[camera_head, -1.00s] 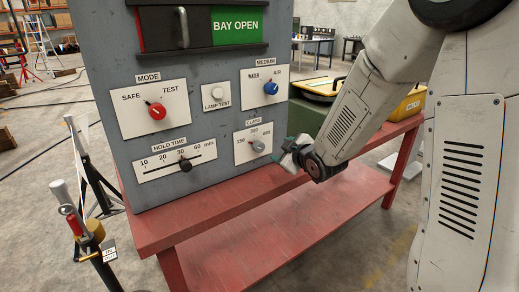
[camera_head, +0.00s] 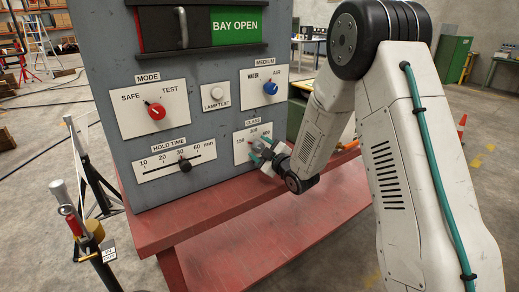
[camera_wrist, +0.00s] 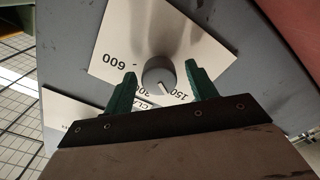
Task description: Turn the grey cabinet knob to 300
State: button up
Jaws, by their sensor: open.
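The grey knob (camera_head: 258,145) sits on the white CLASS plate (camera_head: 239,153), marked 150, 300 and 600, low on the cabinet front. In the wrist view the knob (camera_wrist: 159,73) lies between the two green fingers of my gripper (camera_wrist: 161,69), with a visible gap on each side. A pale mark shows at the knob's lower edge, on the side of the 300 and 150 prints; its exact setting I cannot tell. In the head view my gripper (camera_head: 263,152) is open at the plate and partly covers the knob and the 600 side.
The red TEST/SAFE knob (camera_head: 156,111), blue MEDIUM knob (camera_head: 270,88), lamp test button (camera_head: 217,97) and HOLD TIME slider (camera_head: 185,165) are nearby on the panel. The red bench (camera_head: 235,210) stands below. A post with a yellow collar (camera_head: 93,230) stands at left.

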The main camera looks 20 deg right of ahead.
jog(key=shift+w, duration=0.15)
jog(key=c, duration=1)
jog(key=shift+m, duration=0.4)
jog(key=m, duration=0.4)
jog(key=shift+m, duration=0.4)
jog(key=m, duration=0.6)
